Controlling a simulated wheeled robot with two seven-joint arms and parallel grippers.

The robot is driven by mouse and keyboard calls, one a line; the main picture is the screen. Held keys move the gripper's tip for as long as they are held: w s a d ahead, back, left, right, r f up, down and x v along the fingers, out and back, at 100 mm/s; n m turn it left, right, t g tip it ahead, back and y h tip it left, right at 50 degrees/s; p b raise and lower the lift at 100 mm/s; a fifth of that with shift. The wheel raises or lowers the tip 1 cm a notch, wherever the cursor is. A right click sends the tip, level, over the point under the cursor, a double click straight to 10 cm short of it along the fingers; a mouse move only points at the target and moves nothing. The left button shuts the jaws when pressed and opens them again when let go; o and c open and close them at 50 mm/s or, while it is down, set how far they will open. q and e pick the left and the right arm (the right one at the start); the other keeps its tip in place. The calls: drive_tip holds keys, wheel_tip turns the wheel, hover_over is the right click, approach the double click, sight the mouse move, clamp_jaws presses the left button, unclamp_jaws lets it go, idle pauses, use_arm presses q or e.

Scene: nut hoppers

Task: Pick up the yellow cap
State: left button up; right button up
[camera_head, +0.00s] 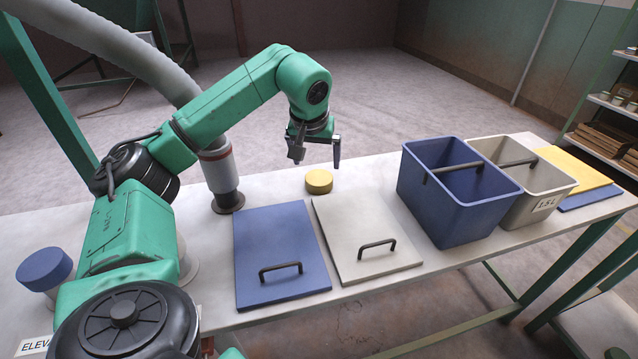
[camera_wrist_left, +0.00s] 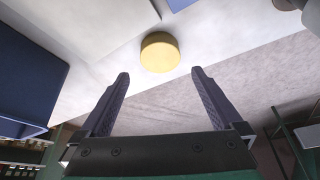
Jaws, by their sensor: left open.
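The yellow cap (camera_head: 319,181) is a short round disc lying on the white table behind the white lid. In the left wrist view the cap (camera_wrist_left: 159,52) shows just beyond the fingertips, roughly centred between them. My left gripper (camera_head: 318,162) is open and empty, above the table over the cap's near area, fingers pointing down. In the left wrist view its two dark fingers (camera_wrist_left: 160,74) are spread wide, apart from the cap. My right gripper is not in view.
A blue lid (camera_head: 283,253) and a white lid (camera_head: 366,238) with handles lie in front of the cap. A blue bin (camera_head: 457,196) and a grey bin (camera_head: 541,179) stand to the right. A grey pipe fitting (camera_head: 219,171) stands left. The table's far edge is close behind the cap.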

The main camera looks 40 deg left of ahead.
sight(319, 177)
use_arm(q)
drive_tip(key=x, duration=0.8)
drive_tip(key=shift+w+a, duration=0.1)
drive_tip(key=c, duration=1)
drive_tip(key=shift+o, duration=0.2)
